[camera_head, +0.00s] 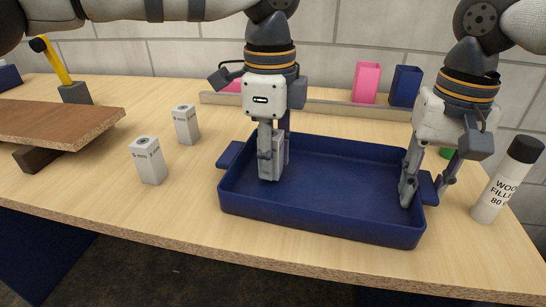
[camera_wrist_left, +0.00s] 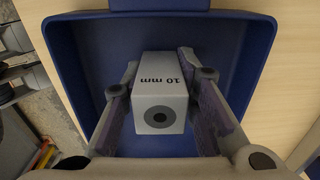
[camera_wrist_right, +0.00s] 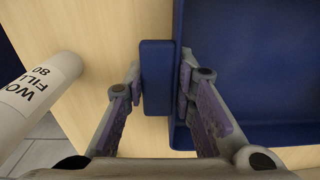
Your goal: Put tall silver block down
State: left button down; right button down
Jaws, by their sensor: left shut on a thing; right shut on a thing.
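The tall silver block (camera_wrist_left: 160,88), marked 10 mm with a dark round hole in its end, is between the purple pads of my left gripper (camera_head: 271,168). It is over the left part of the blue tray (camera_head: 318,228), inside its walls. In the head view the gripper's fingers hide most of it. I cannot tell whether its bottom touches the tray floor. My right gripper (camera_head: 424,192) is shut on the handle (camera_wrist_right: 156,80) at the tray's right end.
Two smaller silver blocks (camera_head: 148,161) (camera_head: 186,125) stand left of the tray. A brown board (camera_head: 60,117) lies further left. A wood filler bottle (camera_head: 503,185) stands at the right. Pink (camera_head: 366,82) and blue (camera_head: 403,86) containers stand behind. The tray's right part is empty.

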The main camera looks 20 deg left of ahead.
pick_arm(q)
jog(key=shift+f, duration=0.35)
jog(key=shift+f, duration=0.1)
jog(key=c, duration=1.3)
grip_release()
notch_tip(320, 180, up, 12)
jog(key=shift+r, duration=0.15)
pick_arm(e)
jog(key=c, duration=1.3)
grip_release()
